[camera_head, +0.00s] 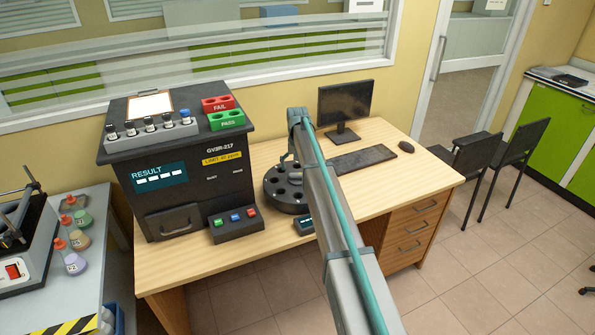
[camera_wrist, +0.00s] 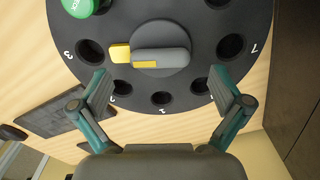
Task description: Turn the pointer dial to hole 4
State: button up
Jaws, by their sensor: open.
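The pointer dial is a grey knob (camera_wrist: 160,58) with a yellow tip (camera_wrist: 120,53) at the centre of a dark round carousel (camera_wrist: 190,85) with numbered holes. In the wrist view the yellow tip points left, toward the hole marked 3 (camera_wrist: 90,51). A green-capped item (camera_wrist: 80,7) sits in the hole above hole 3; its number is not visible. My gripper (camera_wrist: 160,82) is open and empty, its fingers spread over the carousel's near part, below the knob in the picture. In the head view the carousel (camera_head: 272,188) is partly hidden by my arm.
The wooden desk (camera_head: 400,195) also holds an analyser (camera_head: 180,165) with a button box (camera_head: 236,223) left of the carousel, and a keyboard (camera_head: 362,160) and monitor (camera_head: 345,103) beyond. A small display (camera_head: 303,225) stands close in front of the carousel.

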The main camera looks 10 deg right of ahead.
aim_at(300, 176)
jog(key=shift+f, duration=1.4)
jog(key=c, duration=1.2)
jog(key=shift+o, duration=0.2)
jog(key=shift+m, duration=0.5)
jog(key=m, duration=0.3)
jog(key=shift+m, duration=0.3)
jog(key=shift+m+b, duration=0.55)
jog(key=shift+m, duration=1.55)
